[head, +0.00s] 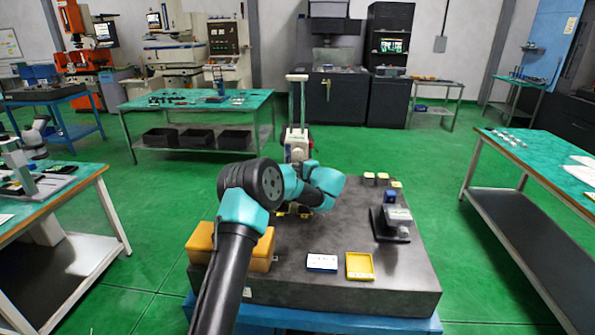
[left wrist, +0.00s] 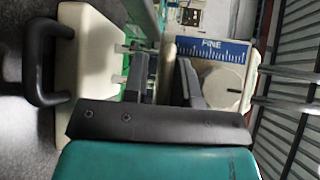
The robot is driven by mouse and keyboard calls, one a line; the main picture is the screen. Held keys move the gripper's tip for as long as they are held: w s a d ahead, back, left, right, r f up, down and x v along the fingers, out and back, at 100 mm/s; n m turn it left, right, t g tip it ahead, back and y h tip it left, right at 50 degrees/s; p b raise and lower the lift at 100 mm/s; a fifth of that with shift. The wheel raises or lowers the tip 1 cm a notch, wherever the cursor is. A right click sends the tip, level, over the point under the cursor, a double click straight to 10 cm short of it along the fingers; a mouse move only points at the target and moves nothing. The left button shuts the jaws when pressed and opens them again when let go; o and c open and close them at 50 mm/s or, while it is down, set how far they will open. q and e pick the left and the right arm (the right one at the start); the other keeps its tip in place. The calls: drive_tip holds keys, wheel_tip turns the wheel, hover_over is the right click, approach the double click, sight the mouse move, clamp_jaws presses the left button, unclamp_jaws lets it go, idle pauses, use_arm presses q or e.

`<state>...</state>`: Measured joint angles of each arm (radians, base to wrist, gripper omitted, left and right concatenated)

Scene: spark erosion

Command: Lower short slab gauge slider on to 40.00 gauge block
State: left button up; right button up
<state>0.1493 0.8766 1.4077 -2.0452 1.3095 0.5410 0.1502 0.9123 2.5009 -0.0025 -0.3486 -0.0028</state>
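The height gauge (head: 297,145), pale with an upright column, stands at the back left of the dark surface plate (head: 300,255). In the left wrist view its pale body (left wrist: 88,55) has a black handle, and a blue-white panel (left wrist: 213,52) marked FINE sits over a pale disc (left wrist: 222,85). My left gripper (left wrist: 168,70) is at the gauge, its two dark fingers apart with a gap between them; contact cannot be told. Its fingertips are hidden in the head view. Small pale-yellow blocks (head: 369,178) stand at the back right; their sizes are unreadable. My right gripper is out of view.
A grey and blue device (head: 397,217) on a dark base stands at the plate's right. A white card (head: 322,262) and a yellow tray (head: 360,265) lie at the front. A yellow box (head: 200,245) is at the left edge. The plate's middle is clear.

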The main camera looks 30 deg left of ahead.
use_arm(q)
drive_tip(key=v, duration=1.7)
drive_tip(key=shift+d, duration=0.2)
drive_tip(key=shift+r, duration=0.1)
